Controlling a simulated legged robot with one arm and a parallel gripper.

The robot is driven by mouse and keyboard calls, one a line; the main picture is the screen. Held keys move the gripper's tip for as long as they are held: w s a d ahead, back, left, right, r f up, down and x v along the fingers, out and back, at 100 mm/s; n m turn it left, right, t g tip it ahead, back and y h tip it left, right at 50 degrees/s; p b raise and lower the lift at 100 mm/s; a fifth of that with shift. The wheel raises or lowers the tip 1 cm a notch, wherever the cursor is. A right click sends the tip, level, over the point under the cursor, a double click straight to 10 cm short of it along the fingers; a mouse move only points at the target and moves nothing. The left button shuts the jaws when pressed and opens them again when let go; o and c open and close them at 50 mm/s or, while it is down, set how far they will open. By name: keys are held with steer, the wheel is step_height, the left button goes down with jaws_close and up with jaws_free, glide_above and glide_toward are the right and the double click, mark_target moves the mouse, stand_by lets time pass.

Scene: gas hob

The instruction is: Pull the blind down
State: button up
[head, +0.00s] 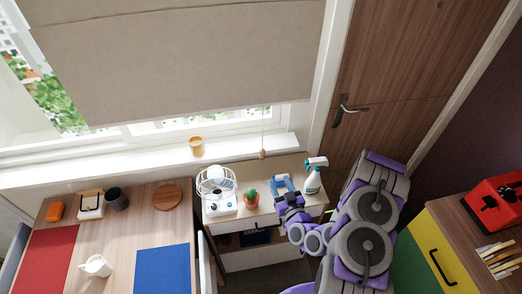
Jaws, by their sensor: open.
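The beige blind (180,60) hangs over the window at the top, covering most of the glass. Its lower edge is above the sill, and a strip of window shows below it. A thin pull cord with a small wooden knob (262,154) hangs at the right side of the window, in front of the sill.
On the small cabinet (270,208) stand a white fan (216,186), a potted cactus (251,198) and a spray bottle (314,176), close around my gripper. A yellow cup (197,146) is on the sill. A wooden door (390,80) is at the right.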

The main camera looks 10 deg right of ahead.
steer(key=b, duration=0.6)
glide_toward(262, 154)
steer(key=w+b, duration=0.1)
steer(key=w, duration=0.2)
steer(key=w+a+b, duration=0.1)
steer(key=w+b, duration=0.1)
steer(key=w, duration=0.1)
steer(key=w+b, duration=0.2)
steer(key=w, duration=0.1)
steer(key=shift+w+a+r, duration=0.1)
steer(key=shift+w+a, duration=0.15)
steer(key=shift+w, duration=0.05)
steer(key=shift+w+d, duration=0.25)
steer(key=shift+w, duration=0.65)
steer(key=shift+a, duration=0.15)
steer(key=shift+a, duration=0.1)
steer(key=shift+c, duration=1.4)
jaws_close()
